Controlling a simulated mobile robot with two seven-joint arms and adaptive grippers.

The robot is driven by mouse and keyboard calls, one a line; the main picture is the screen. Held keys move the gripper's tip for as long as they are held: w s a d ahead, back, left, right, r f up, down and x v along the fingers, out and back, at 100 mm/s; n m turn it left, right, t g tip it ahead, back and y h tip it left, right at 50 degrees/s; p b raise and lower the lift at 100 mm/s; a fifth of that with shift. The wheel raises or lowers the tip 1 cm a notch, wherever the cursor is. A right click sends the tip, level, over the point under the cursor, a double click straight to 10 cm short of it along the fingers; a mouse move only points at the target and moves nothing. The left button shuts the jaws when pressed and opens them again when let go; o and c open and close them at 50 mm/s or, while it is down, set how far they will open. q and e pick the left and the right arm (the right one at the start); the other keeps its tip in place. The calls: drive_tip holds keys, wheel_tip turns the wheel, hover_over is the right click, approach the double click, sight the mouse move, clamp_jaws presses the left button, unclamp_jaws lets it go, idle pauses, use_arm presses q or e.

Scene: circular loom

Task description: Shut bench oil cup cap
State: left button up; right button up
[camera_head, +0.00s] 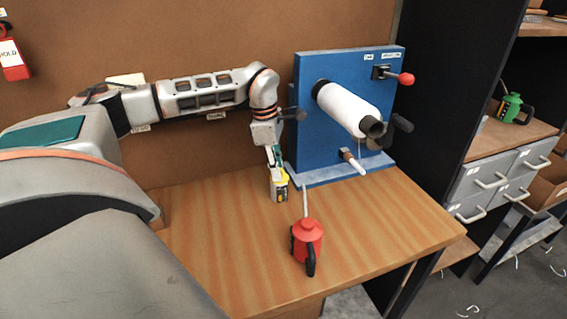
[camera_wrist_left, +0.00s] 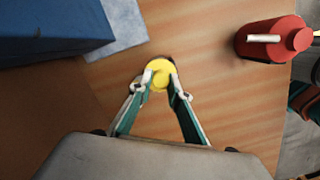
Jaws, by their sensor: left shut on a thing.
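The bench oil cup (camera_head: 279,194) is small and stands upright on the wooden bench, just in front of the blue machine's base. Its yellow cap (camera_wrist_left: 160,70) is a round disc, seen from above in the left wrist view. My left gripper (camera_head: 275,168) points down at the cup from above. Its two fingertips (camera_wrist_left: 161,88) are closed against opposite sides of the yellow cap. The fingers hide part of the cap in the head view, so I cannot tell how the cap sits on the cup. My right gripper is in neither view.
A blue machine (camera_head: 310,80) with a white roller (camera_head: 345,107) and a red-knobbed lever (camera_head: 405,79) stands behind the cup. A red oil can (camera_head: 307,240) with a thin spout stands on the bench (camera_head: 215,240) to the front right. The bench's front left is clear.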

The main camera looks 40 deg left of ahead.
use_arm(q)
drive_tip(key=shift+s+f, duration=0.45)
drive_tip(key=o, duration=0.9)
drive_tip(key=shift+s, duration=0.1)
drive_tip(key=shift+c, duration=0.2)
drive_tip(key=shift+w+a+r, duration=0.1)
drive_tip(key=shift+w+r, duration=0.1)
drive_tip(key=shift+r, duration=0.15)
drive_tip(key=shift+w+r, duration=0.1)
drive_tip(key=shift+r, duration=3.3)
